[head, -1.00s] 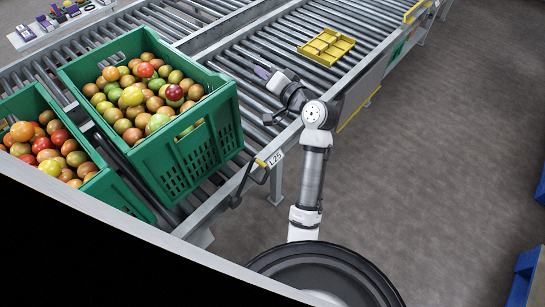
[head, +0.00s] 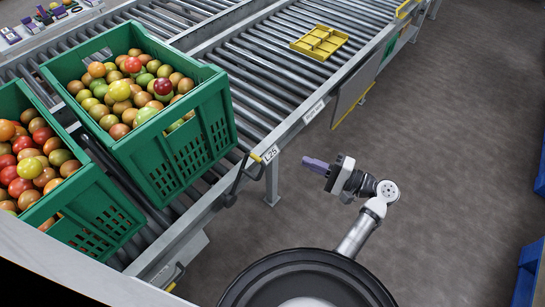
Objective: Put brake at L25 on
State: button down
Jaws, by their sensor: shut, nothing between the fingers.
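The L25 label (head: 271,154) is a white plate on the side rail of the roller conveyor. Just left of it is the brake lever (head: 241,174), a dark bent bar with a yellow grip (head: 256,158) at its upper end, by the rail. My gripper (head: 306,161) is right of the label, over the floor beside the conveyor. Its purple fingers point left toward the rail. The fingers are shut and empty, and a gap shows between them and the lever. I cannot tell from this view whether the lever is on or off.
Two green crates (head: 190,148) of tomatoes stand on the rollers behind the lever. A yellow divided tray (head: 320,43) lies farther up the conveyor. Another yellow-gripped lever (head: 174,277) is at the lower left. Blue bins (head: 528,275) stand at the right edge. The floor (head: 440,170) between is clear.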

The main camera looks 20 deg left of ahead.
jog(key=s+a+r+p, duration=0.1)
jog(key=s+a+p, duration=0.1)
jog(key=a, duration=0.9)
jog(key=shift+s+a+r+p, duration=0.15)
jog(key=shift+s+a+p, duration=0.05)
jog(key=shift+s+p, duration=0.15)
